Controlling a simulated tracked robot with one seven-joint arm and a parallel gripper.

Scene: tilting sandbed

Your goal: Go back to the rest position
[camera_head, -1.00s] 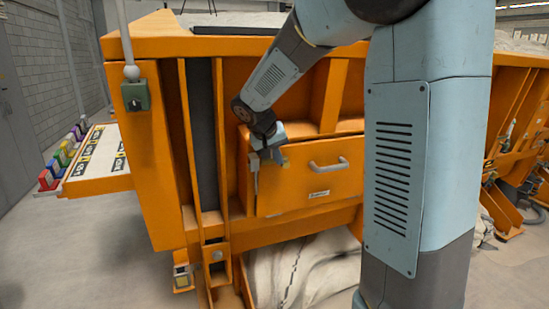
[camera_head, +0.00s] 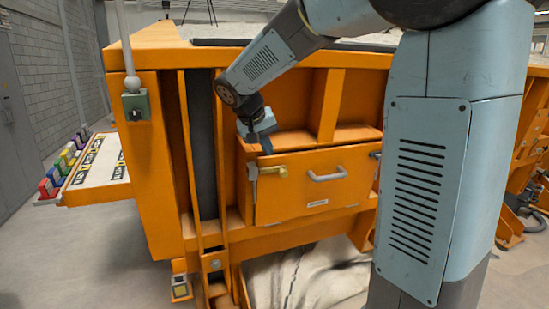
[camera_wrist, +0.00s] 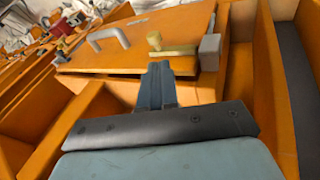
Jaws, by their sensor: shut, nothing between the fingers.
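My gripper (camera_head: 266,148) is shut and empty, just above the upper left corner of an orange drawer front (camera_head: 300,200). In the wrist view my gripper (camera_wrist: 158,72) points at the drawer panel (camera_wrist: 150,35). A brass latch (camera_head: 272,172) with a knob sits below the gripper, apart from it as far as I can tell. It also shows in the wrist view (camera_wrist: 172,50). A grey bracket (camera_head: 253,172) is beside the latch. The drawer has a grey handle (camera_head: 328,175) and looks closed.
The orange sandbed frame (camera_head: 150,170) stands close around the gripper, with upright ribs and a dark vertical strip (camera_head: 202,140). A green box with a switch (camera_head: 135,105) is on the left post. Pale cloth (camera_head: 310,275) lies underneath.

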